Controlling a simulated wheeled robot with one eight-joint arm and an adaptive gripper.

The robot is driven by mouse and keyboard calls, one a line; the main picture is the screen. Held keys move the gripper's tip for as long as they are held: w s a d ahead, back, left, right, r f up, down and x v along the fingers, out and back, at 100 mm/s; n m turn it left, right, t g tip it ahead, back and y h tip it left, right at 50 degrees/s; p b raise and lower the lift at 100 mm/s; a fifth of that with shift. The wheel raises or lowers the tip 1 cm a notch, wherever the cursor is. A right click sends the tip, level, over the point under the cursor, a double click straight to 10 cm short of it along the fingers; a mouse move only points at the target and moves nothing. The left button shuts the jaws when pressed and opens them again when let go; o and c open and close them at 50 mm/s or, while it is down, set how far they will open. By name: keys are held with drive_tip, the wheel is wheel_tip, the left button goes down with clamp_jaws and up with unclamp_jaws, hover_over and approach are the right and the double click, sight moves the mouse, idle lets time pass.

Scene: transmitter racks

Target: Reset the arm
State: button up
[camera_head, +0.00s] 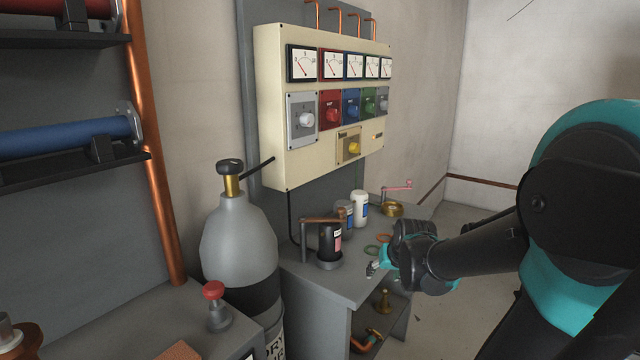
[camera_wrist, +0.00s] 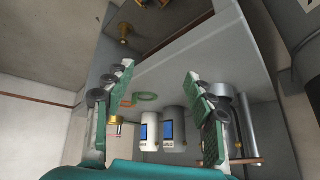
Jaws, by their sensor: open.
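My arm enters from the right in the head view, its teal and black links stretched toward the small grey bench (camera_head: 330,282). My gripper (camera_head: 374,268) is near the bench's right edge. In the wrist view my gripper (camera_wrist: 158,100) has its two green-padded fingers wide apart with nothing between them. In the head view part of the fingers is small and hard to make out.
A grey gas cylinder (camera_head: 238,240) stands left of the bench. A cream meter panel (camera_head: 270,110) is on the wall behind. A dark container (camera_head: 330,240), a white bottle (camera_head: 360,210) and a brass pot (camera_head: 393,210) stand on the bench. Open floor (camera_head: 480,240) lies to the right.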

drive_tip(key=s+f+g, duration=0.1)
drive_tip(key=s+f, duration=0.3)
drive_tip(key=s, duration=0.3)
drive_tip(key=s+d+f+g+h, duration=0.1)
drive_tip(key=s+f, duration=0.3)
drive_tip(key=s, duration=0.4)
drive_tip(key=shift+f+n+g, duration=0.2)
drive_tip(key=shift+n+g, duration=0.1)
drive_tip(key=shift+g, duration=0.1)
